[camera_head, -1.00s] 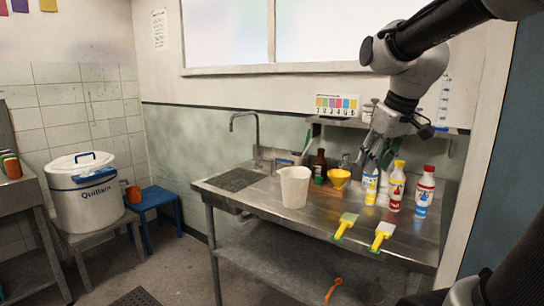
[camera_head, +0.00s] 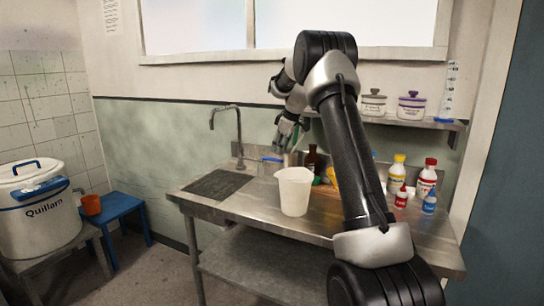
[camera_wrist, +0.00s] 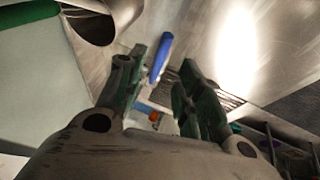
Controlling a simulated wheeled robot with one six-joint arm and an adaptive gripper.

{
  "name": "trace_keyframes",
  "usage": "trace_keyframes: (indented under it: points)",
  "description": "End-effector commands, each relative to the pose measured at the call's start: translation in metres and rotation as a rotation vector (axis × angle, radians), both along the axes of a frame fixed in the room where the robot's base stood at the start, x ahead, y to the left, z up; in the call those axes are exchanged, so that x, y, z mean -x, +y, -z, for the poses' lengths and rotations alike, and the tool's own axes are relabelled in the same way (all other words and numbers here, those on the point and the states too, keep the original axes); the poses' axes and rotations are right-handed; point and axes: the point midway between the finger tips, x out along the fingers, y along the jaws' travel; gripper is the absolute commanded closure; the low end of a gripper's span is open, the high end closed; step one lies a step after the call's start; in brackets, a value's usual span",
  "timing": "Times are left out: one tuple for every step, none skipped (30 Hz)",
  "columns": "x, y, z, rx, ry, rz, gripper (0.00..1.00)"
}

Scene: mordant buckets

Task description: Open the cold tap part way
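The cold tap's blue lever (camera_head: 271,159) is low on the wall side of the steel counter, just right of the gooseneck spout (camera_head: 238,135). My gripper (camera_head: 287,142) points down just above and to the right of the lever. In the wrist view the blue lever (camera_wrist: 160,57) lies beyond the fingertips, close to the left finger. My gripper (camera_wrist: 167,80) is open there, with a gap between its greenish finger pads and nothing held. I cannot tell whether a finger touches the lever. The tap's body is partly hidden.
A white jug (camera_head: 294,192) stands in front of my gripper, near the sink grid (camera_head: 219,184). A brown bottle (camera_head: 311,158) stands just right of it. Several dye bottles (camera_head: 397,174) stand farther right. A shelf (camera_head: 400,121) with lidded jars runs above the counter.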

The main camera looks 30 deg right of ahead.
Motion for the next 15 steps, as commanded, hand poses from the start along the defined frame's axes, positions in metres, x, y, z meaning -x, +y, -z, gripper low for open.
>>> trace_keyframes:
  points:
    - [-0.003,0.001,0.010,-0.001,0.003,-0.001,0.65]
    - [-0.005,0.002,0.014,-0.002,0.004,-0.001,0.65]
    - [-0.008,0.002,0.021,-0.001,0.004,0.000,0.65]
    - [-0.010,0.003,0.025,-0.001,0.004,0.000,0.65]
    - [-0.012,0.003,0.029,-0.001,0.004,0.000,0.65]
    - [-0.014,0.004,0.034,-0.001,0.004,0.000,0.65]
    - [-0.016,0.004,0.038,-0.001,0.004,0.000,0.65]
    - [-0.017,0.004,0.040,-0.001,0.003,0.001,0.65]
    - [-0.019,0.005,0.043,0.000,0.001,0.001,0.65]
    - [-0.020,0.005,0.045,0.000,0.001,0.001,0.65]
    - [-0.021,0.005,0.047,0.000,0.001,0.001,0.65]
    - [-0.021,0.005,0.049,0.000,0.001,0.001,0.65]
    - [-0.022,0.005,0.049,0.000,0.001,0.001,0.65]
    - [-0.022,0.006,0.050,0.000,0.001,0.001,0.65]
    - [-0.022,0.006,0.050,0.000,0.001,0.001,0.65]
